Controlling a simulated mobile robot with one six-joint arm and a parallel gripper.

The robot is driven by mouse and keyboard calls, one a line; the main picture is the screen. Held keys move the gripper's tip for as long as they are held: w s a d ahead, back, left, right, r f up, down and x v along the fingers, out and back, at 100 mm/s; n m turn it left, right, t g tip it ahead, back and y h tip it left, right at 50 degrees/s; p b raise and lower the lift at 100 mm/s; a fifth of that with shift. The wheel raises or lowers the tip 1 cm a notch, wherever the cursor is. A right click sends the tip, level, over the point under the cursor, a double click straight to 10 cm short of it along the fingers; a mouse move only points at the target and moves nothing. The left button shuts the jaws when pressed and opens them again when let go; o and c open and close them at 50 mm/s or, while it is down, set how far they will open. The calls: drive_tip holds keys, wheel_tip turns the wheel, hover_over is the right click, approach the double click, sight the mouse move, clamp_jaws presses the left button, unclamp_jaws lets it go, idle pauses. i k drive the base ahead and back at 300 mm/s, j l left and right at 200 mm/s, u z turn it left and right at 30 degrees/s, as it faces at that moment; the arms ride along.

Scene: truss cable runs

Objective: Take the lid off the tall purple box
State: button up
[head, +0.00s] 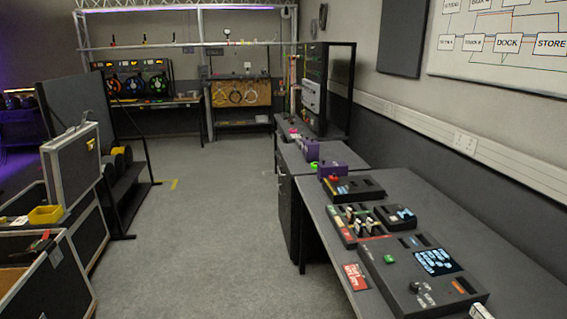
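Two purple boxes stand close together on the dark counter on the right side, both small in this view. One purple box (310,150) is farther back and looks the taller of the two. The other purple box (333,168) is nearer and looks lower, with a small green item (314,165) at its left. I cannot make out a lid seam on either box at this distance. My gripper is not in view.
A long desk (480,250) at the right carries control panels (415,265) and a red card (355,277). Open flight cases (40,270) and a dark panel stand (75,100) line the left. The grey floor (220,220) between them is clear.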

sight(312, 142)
drive_tip(key=i+j+u, duration=0.25)
drive_tip(key=i, duration=1.2)
drive_tip(key=i+j+u, duration=0.1)
drive_tip(key=i+u, duration=0.15)
drive_tip(key=i, duration=1.25)
drive_tip(key=i+j+z, duration=0.1)
drive_tip(key=i+z, duration=0.25)
drive_tip(key=i+j+z, duration=0.35)
drive_tip(key=i, duration=0.2)
drive_tip(key=i+j+z, duration=0.2)
drive_tip(key=i+z, duration=0.2)
drive_tip(key=i+j+z, duration=0.7)
drive_tip(key=j, duration=0.25)
drive_tip(key=i+j+z, duration=0.15)
drive_tip(key=j+z, duration=0.2)
drive_tip(key=j, duration=0.25)
drive_tip(key=i+j+z, duration=0.15)
drive_tip(key=j+z, duration=0.2)
drive_tip(key=j, duration=0.25)
